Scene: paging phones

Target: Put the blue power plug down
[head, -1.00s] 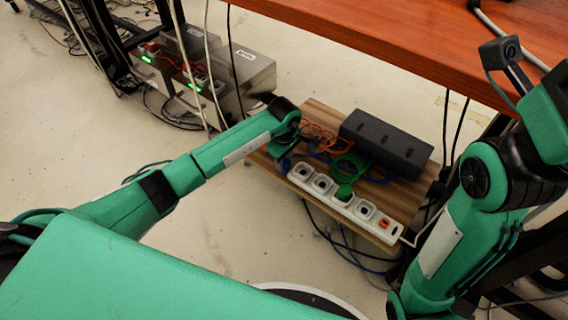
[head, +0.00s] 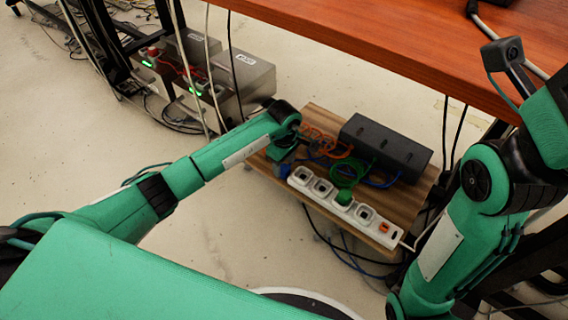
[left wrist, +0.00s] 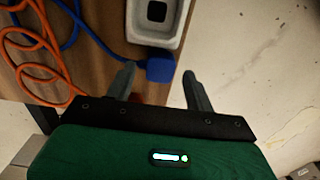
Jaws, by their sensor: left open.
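The blue power plug (head: 284,170) is at the left end of the white power strip (head: 333,205), on or just above the wooden board (head: 408,200). In the left wrist view the plug (left wrist: 160,68) is beside the strip's end (left wrist: 154,28), with a blue cable leading left. My left gripper (left wrist: 159,73) is open, its two fingertips spread on either side of the plug with gaps. In the head view my left wrist hides most of that hand. Whether the plug touches the strip is unclear. My right arm shows at the right, but its gripper is out of view.
A green plug (head: 344,197) sits in the strip, with a green cable behind it. Orange cable (head: 325,140) and a dark box (head: 385,147) lie farther back on the board. A red-brown tabletop (head: 400,45) overhangs behind. Grey boxes (head: 240,78) stand at back left.

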